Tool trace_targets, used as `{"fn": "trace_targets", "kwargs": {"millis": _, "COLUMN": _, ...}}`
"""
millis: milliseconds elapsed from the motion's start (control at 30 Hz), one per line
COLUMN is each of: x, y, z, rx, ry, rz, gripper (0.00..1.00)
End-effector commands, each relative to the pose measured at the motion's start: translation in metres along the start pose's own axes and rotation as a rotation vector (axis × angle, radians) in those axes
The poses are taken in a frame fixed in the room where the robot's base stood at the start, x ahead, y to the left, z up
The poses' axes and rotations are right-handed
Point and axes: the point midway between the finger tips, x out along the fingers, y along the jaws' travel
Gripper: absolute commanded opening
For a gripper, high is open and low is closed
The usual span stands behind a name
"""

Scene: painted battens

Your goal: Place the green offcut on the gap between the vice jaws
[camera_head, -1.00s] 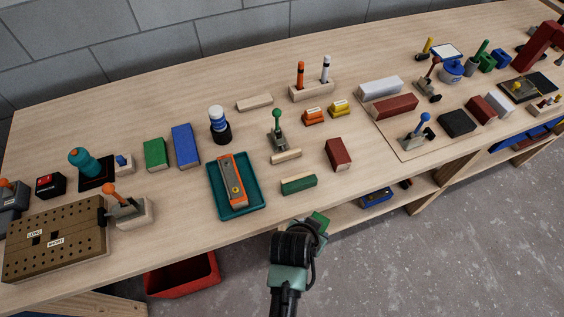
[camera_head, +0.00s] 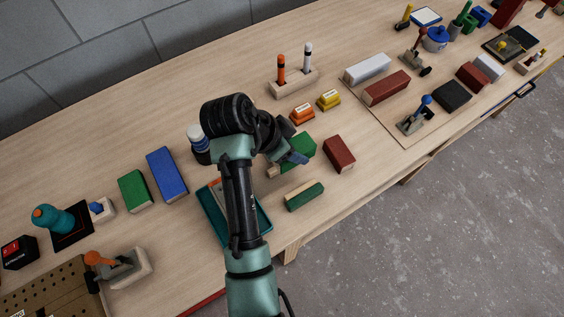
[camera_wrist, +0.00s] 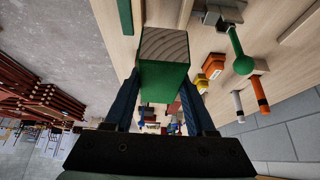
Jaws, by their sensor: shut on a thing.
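My gripper (camera_wrist: 162,88) is shut on a green block with a bare wood end, the green offcut (camera_wrist: 160,84). In the head view the offcut (camera_head: 302,146) is above the middle of the bench, partly behind the blue fingers of my gripper (camera_head: 291,157). A lever with a green knob (camera_wrist: 243,65) stands close by in the wrist view; my arm and the offcut hide it in the head view. I cannot make out which fixture is the vice, nor a gap between its jaws.
A green-and-wood block (camera_head: 304,195) and a dark red block (camera_head: 339,154) lie near the held offcut. My arm passes over a teal tray (camera_head: 262,217). Orange (camera_head: 302,114) and yellow (camera_head: 329,100) blocks and a marker stand (camera_head: 293,84) are behind.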

Motion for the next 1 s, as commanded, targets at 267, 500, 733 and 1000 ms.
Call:
{"fn": "trace_targets", "kwargs": {"millis": 267, "x": 0.042, "y": 0.002, "z": 0.025, "rx": -0.004, "ry": -0.003, "rz": 0.004, "gripper": 0.00}}
{"fn": "trace_targets", "kwargs": {"millis": 500, "x": 0.064, "y": 0.002, "z": 0.038, "rx": -0.003, "ry": -0.003, "rz": 0.004, "gripper": 0.00}}
{"fn": "trace_targets", "kwargs": {"millis": 733, "x": 0.085, "y": 0.001, "z": 0.049, "rx": -0.002, "ry": -0.001, "rz": 0.000, "gripper": 0.00}}
{"fn": "trace_targets", "kwargs": {"millis": 1000, "x": 0.086, "y": 0.001, "z": 0.050, "rx": -0.001, "ry": -0.001, "rz": 0.000, "gripper": 0.00}}
